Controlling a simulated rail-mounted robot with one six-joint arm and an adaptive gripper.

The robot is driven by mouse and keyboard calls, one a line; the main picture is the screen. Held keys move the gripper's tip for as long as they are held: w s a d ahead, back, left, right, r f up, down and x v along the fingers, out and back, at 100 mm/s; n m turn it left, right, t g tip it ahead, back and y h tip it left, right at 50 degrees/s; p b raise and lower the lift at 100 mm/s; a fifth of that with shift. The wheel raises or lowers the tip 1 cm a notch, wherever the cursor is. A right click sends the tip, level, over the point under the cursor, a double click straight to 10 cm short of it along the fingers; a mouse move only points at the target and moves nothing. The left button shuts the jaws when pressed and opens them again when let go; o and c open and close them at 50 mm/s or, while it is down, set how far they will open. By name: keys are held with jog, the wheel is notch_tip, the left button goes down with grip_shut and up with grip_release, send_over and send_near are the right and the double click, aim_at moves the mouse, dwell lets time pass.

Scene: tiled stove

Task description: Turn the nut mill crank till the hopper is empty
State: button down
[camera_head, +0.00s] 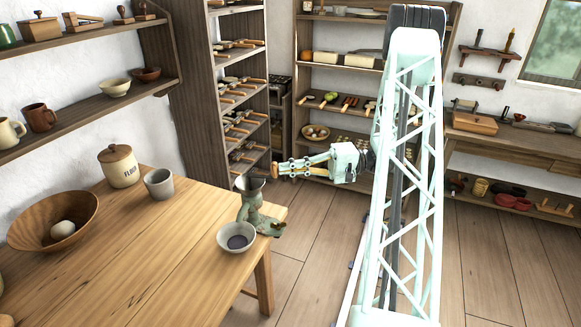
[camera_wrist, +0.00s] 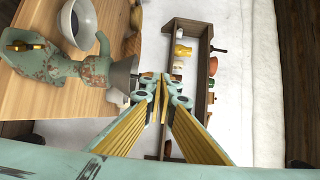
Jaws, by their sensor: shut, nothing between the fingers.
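The nut mill (camera_head: 249,208) stands at the right corner of the wooden table, a worn green body with a grey, flared hopper (camera_head: 249,184) on top. In the wrist view the mill (camera_wrist: 63,66) lies left of my gripper, with its hopper (camera_wrist: 122,76) nearest the fingers. A brass-coloured part, seemingly the crank handle (camera_wrist: 25,47), shows at the far left there. My gripper (camera_head: 276,170) is shut and empty, its tips close beside the hopper's rim; I cannot tell if they touch. The hopper's inside is not clearly visible.
A pale bowl with a dark inside (camera_head: 237,237) sits by the mill's foot. The wooden table (camera_head: 150,255) also holds a grey cup (camera_head: 159,183), a flour jar (camera_head: 119,167) and a large wooden bowl (camera_head: 30,222). Wall shelves stand behind; the floor right of the table is clear.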

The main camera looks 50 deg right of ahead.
jog(key=shift+a, duration=0.3)
dwell(1.2)
